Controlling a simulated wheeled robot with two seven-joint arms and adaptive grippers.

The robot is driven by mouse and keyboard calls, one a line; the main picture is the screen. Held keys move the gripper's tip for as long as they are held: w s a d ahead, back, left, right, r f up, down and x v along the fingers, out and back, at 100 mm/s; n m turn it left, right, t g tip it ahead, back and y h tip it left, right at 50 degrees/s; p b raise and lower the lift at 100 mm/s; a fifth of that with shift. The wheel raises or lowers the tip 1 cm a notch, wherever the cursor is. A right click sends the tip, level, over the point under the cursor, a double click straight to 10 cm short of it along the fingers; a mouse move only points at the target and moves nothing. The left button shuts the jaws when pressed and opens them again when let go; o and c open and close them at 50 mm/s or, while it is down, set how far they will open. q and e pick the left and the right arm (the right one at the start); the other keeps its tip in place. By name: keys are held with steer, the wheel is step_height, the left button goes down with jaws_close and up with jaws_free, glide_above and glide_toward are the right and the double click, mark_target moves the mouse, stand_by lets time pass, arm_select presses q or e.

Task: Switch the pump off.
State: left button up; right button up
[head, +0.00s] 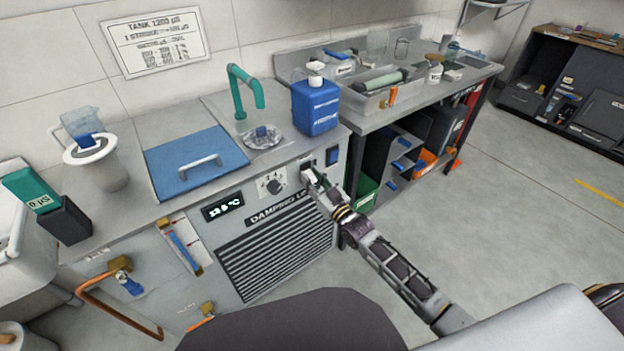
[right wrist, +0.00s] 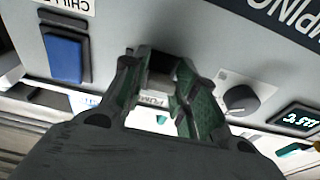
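My right gripper (head: 310,178) is at the upper front panel of the grey unit, below the counter edge. In the right wrist view the gripper (right wrist: 156,66) has its two dark green fingers apart, one on each side of a small plate with a PUMP label (right wrist: 154,99). That view is upside down. The pump switch itself is mostly hidden between the fingers, and I cannot tell its position or whether the fingers touch it. A blue rocker switch (head: 332,156) with a chiller label is beside it, and also shows in the right wrist view (right wrist: 66,58). My left gripper is not in view.
A round knob (head: 273,186) and a lit display (head: 222,206) sit on the same panel. On the counter above stand a blue pump bottle (head: 316,106), a green tap (head: 246,88) and a blue lidded tank (head: 196,160). The floor at right is clear.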

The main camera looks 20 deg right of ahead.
steer(key=shift+o, duration=1)
steer(key=shift+s, duration=0.2)
steer(key=v, duration=1.1)
steer(key=shift+s, duration=0.3)
steer(key=shift+d, duration=0.15)
steer(key=shift+f, duration=0.1)
